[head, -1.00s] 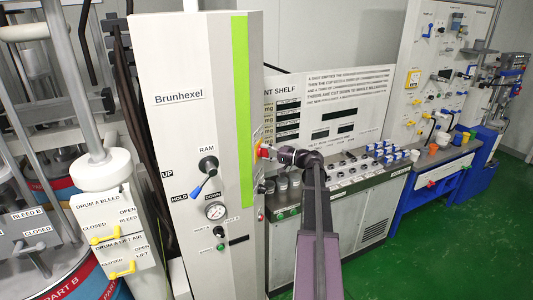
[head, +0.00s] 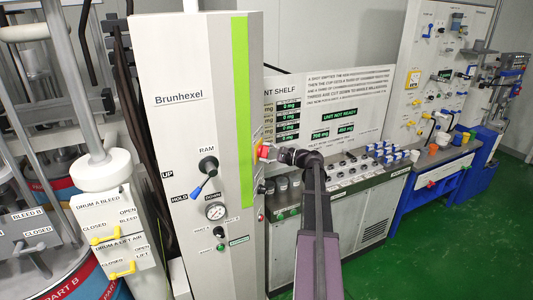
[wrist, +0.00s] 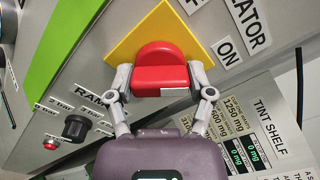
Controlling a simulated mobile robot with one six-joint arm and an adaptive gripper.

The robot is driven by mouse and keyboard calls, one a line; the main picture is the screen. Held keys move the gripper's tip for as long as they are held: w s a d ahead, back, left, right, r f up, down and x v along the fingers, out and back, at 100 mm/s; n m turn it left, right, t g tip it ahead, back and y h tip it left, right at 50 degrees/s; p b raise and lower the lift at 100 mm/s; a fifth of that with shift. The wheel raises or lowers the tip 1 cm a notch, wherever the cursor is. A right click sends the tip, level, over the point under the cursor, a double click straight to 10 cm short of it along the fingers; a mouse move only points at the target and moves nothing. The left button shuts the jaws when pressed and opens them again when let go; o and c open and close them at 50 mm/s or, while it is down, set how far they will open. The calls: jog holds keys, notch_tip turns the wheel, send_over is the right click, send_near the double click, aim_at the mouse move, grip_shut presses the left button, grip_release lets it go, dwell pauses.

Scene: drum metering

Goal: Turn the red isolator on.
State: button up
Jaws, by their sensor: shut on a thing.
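The red isolator (wrist: 160,70) is a red knob with a raised grip on a yellow plate (wrist: 191,22). In the wrist view, labels reading "ON" (wrist: 227,51) and "OFF" lie to its right. My gripper (wrist: 160,84) is shut on the red grip, with one finger on each side. In the head view the red isolator (head: 263,149) shows on the side face of the Brunhexel cabinet, with my gripper (head: 269,153) on it from the right. The knob's pointing direction is hard to read.
The Brunhexel cabinet (head: 190,130) carries a ram lever (head: 206,166) and a gauge. The tint shelf panel (head: 350,95) behind my arm has lit green displays, one reading "UNIT NOT READY" (head: 339,116). Green floor (head: 430,250) lies open at right.

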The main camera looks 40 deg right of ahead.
jog(key=shift+m, duration=0.6)
jog(key=o, duration=1.1)
jog(key=v, duration=1.2)
